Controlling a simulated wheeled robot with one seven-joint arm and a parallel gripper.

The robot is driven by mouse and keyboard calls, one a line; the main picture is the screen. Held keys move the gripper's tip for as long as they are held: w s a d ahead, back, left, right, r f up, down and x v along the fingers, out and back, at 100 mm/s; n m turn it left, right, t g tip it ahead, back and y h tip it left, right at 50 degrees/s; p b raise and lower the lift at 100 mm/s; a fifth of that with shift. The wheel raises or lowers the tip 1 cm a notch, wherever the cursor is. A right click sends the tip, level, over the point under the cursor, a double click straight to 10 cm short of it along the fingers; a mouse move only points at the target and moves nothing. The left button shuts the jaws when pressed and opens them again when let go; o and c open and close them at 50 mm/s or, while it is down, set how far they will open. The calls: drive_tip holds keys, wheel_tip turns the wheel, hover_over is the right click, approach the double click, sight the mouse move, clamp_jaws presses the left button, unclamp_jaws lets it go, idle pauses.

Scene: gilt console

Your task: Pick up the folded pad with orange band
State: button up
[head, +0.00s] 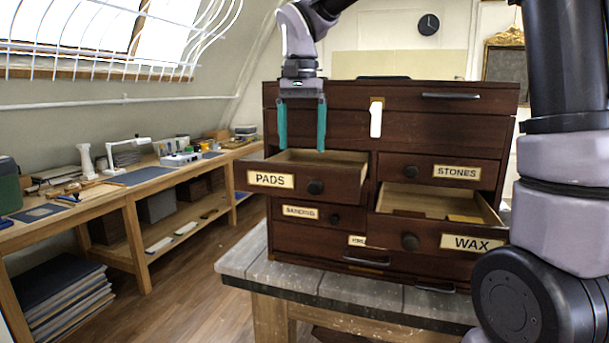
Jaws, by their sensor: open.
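A dark wooden drawer chest (440,130) stands on a grey-topped table. Its drawer labelled PADS (345,187) is pulled open at the upper left. My gripper (302,148) points down over this drawer, its two teal fingers apart and nothing seen between them. The fingertips are near the drawer's opening; how deep they reach is hard to tell. No folded pad with an orange band shows in this view. The front panel hides most of the drawer's floor.
The WAX drawer (472,240) at the lower right is also open, with small brown and yellow pieces inside. The STONES drawer (458,172) above it is shut. A white tag (376,119) hangs on the chest front. A workbench (135,190) runs along the left.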

drive_tip(key=shift+w+d+f, duration=0.1)
drive_tip(key=shift+d+f, duration=0.1)
drive_tip(key=shift+f, duration=1.3)
drive_tip(key=shift+w+d+f, duration=0.1)
drive_tip(key=shift+d+f, duration=0.05)
drive_tip(key=shift+f, duration=1.35)
drive_tip(key=shift+s, duration=0.1)
drive_tip(key=c, duration=1.4)
